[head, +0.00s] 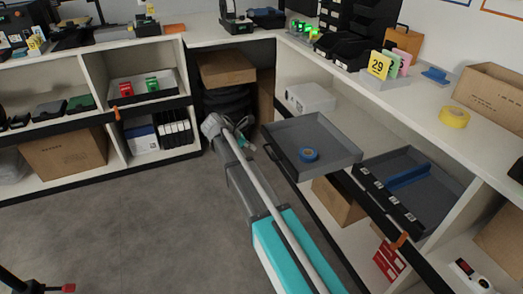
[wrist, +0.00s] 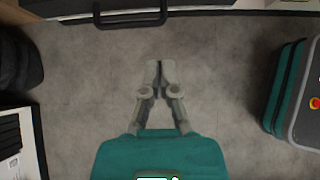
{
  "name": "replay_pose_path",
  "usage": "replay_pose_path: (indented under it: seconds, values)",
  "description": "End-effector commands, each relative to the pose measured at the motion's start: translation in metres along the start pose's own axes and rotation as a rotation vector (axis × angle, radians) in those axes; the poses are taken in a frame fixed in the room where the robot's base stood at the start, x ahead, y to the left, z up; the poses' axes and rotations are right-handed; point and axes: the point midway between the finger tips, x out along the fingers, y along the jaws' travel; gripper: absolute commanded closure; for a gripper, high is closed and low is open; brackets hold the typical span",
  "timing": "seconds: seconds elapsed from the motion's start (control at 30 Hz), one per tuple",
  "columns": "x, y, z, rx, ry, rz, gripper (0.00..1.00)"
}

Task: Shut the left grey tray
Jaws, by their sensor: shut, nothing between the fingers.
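The left grey tray (head: 330,138) is pulled out from under the right-hand counter. A blue tape roll (head: 309,155) lies in it. Its dark front handle (head: 273,156) faces left toward my arm. In the wrist view, a front edge with a black handle (wrist: 130,17) crosses the top and appears to be this tray's. My gripper (wrist: 160,65) points at that edge with its fingers together and empty, over bare floor and apart from the handle. In the head view my arm stands left of the tray, and the fingertips cannot be made out clearly.
A second grey tray (head: 441,197) with a blue item stands out to the right. Black bags (head: 228,100) sit in the corner below a carton (head: 226,67). Shelves with binders (head: 174,134) stand at left.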

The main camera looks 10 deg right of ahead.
Motion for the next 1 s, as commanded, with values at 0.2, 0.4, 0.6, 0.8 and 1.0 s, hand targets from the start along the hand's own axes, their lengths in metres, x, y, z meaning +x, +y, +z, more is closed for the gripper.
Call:
replay_pose_path:
  seconds: [0.2, 0.4, 0.6, 0.8, 1.0]
  values:
    - [0.016, 0.000, -0.002, 0.000, 0.000, 0.000, 1.00]
    - [0.036, 0.000, -0.003, 0.002, 0.000, -0.001, 1.00]
    - [0.057, 0.000, -0.003, 0.001, 0.000, -0.001, 1.00]
    - [0.078, 0.000, -0.003, 0.001, 0.000, -0.001, 1.00]
    - [0.099, 0.000, -0.003, 0.002, 0.000, -0.001, 1.00]
